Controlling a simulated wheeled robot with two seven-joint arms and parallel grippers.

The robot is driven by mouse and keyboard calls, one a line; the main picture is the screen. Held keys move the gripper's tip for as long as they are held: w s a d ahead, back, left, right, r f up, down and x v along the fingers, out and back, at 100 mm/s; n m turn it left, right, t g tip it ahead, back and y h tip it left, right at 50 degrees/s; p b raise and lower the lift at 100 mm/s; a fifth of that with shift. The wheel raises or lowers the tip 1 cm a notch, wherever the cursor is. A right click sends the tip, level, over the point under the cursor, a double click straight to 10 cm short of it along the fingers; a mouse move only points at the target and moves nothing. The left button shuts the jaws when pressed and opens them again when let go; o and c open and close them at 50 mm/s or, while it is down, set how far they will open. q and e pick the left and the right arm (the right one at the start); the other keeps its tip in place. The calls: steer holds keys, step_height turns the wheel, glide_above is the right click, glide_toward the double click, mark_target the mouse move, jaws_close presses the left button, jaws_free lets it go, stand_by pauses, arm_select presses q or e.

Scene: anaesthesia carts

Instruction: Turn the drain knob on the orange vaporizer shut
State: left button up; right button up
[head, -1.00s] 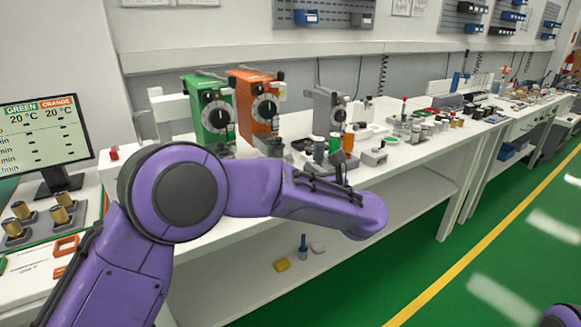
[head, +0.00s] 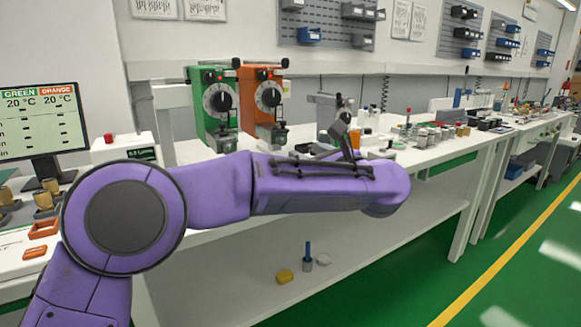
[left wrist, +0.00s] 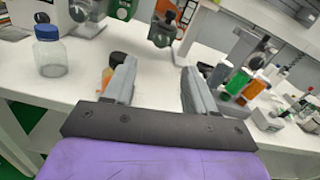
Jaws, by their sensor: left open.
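The orange vaporizer (head: 248,98) stands on the white bench in the head view, right of the green vaporizer (head: 201,108). Its front has a round dial (head: 268,96), with a dark and grey fitting (head: 280,132) low on the front. I cannot make out how the drain knob is turned. In the left wrist view the lower part of the orange vaporizer (left wrist: 168,14) shows at the top, beyond the fingers. My left gripper (head: 346,136) is open and empty, to the right of the vaporizer in the head view; its spread fingers also show in the left wrist view (left wrist: 160,82). My right gripper is not visible.
In the left wrist view, a blue-capped bottle (left wrist: 52,52) stands at left. An orange bottle with a dark cap (left wrist: 107,76) is partly behind the left finger. Green (left wrist: 239,82) and orange (left wrist: 254,90) bottles stand at right. A monitor (head: 40,120) is at far left.

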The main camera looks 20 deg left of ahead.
mark_target(283, 141)
arm_select(q)
steer(key=x, duration=1)
steer(key=shift+w+p, duration=0.15)
steer(key=shift+p, duration=0.25)
steer(key=shift+c, duration=0.3)
